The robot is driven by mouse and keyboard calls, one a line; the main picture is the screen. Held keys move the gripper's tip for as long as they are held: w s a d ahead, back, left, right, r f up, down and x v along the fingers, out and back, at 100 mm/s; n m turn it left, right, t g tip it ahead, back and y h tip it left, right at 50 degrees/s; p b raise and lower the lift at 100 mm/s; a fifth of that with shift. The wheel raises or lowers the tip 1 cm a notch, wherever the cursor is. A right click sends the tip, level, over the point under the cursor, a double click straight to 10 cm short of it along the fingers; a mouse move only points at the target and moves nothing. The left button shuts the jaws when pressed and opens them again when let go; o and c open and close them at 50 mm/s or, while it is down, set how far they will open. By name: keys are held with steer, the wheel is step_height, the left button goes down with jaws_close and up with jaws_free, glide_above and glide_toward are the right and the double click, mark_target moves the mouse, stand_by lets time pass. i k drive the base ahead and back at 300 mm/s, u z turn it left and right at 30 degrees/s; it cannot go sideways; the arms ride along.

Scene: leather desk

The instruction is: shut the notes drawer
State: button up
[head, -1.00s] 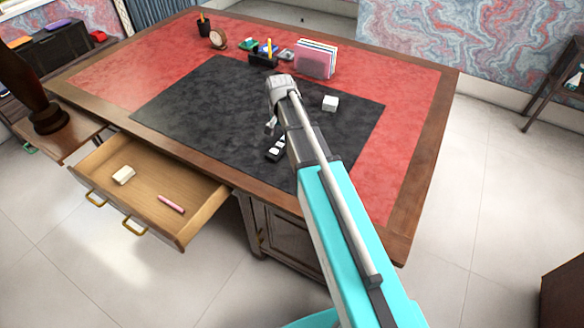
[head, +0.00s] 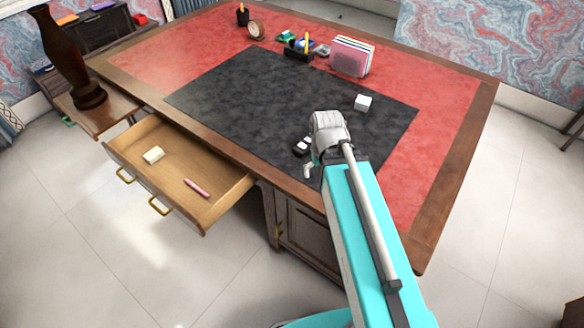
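The notes drawer (head: 179,199) is pulled out from the front of the desk, at the left of the head view. It is light wood inside, with two brass handles on its front. A cream block (head: 153,155) and a pink stick-like item (head: 196,188) lie in it. My gripper (head: 309,168) is above the front part of the desk, to the right of the drawer and apart from it. The arm partly hides the gripper, and its fingers are too small to judge.
The desk has a red leather top (head: 455,105) with a black mat (head: 250,100). A letter holder (head: 351,57) stands at the back. A dark vase (head: 72,65) stands on a side table at left. Floor before the drawer is clear.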

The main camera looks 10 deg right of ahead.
mark_target(185, 157)
steer(key=u, duration=1.35)
